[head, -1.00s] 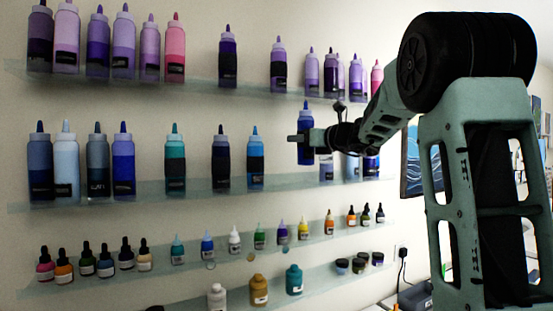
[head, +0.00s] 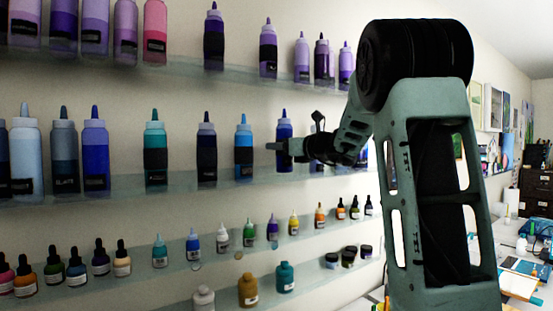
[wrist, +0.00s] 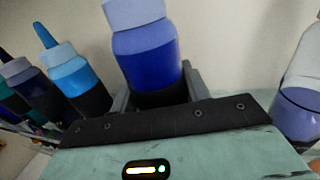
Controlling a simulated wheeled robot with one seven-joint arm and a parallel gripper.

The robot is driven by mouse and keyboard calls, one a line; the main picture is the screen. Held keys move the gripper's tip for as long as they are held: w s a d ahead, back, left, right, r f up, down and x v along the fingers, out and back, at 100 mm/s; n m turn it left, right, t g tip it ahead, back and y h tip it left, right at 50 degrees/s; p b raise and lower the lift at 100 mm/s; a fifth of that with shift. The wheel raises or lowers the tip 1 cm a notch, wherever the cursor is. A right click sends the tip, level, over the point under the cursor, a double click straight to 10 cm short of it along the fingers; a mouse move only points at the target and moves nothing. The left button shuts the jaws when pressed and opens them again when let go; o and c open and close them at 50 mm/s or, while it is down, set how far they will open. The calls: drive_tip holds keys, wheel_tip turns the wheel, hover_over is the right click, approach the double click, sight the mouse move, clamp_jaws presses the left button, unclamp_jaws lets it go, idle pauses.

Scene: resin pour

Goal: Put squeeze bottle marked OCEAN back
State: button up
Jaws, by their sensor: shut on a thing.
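A dark-blue squeeze bottle with a pale collar and blue tip (head: 284,131) is upright in my gripper (head: 285,148) at the second shelf (head: 220,186) from the top. My gripper is shut on it. In the wrist view the same blue bottle (wrist: 148,58) stands between the two grey fingers (wrist: 156,92), its lower part dark and its tip cut off by the frame. I cannot read its label, so OCEAN is not confirmed. I cannot tell whether its base touches the shelf; my gripper and arm partly hide it.
A bright-blue bottle (head: 243,143) stands just left of the held one, with a navy bottle (head: 206,150) beyond. In the wrist view another bottle (wrist: 300,108) stands at the right. Purple bottles (head: 268,50) line the shelf above; small dropper bottles (head: 193,246) stand below.

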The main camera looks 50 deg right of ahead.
drive_tip(key=shift+d+f, duration=0.1)
drive_tip(key=shift+f, duration=0.75)
drive_tip(key=shift+w+f, duration=0.1)
drive_tip(key=shift+w, duration=0.25)
drive_tip(key=shift+s, duration=0.25)
drive_tip(key=o, duration=0.6)
drive_tip(key=shift+w+f, duration=0.1)
drive_tip(key=o, duration=0.4)
drive_tip(key=shift+r, duration=0.2)
drive_tip(key=s+b, duration=0.4)
drive_tip(key=s, duration=0.8)
drive_tip(key=shift+b, duration=0.3)
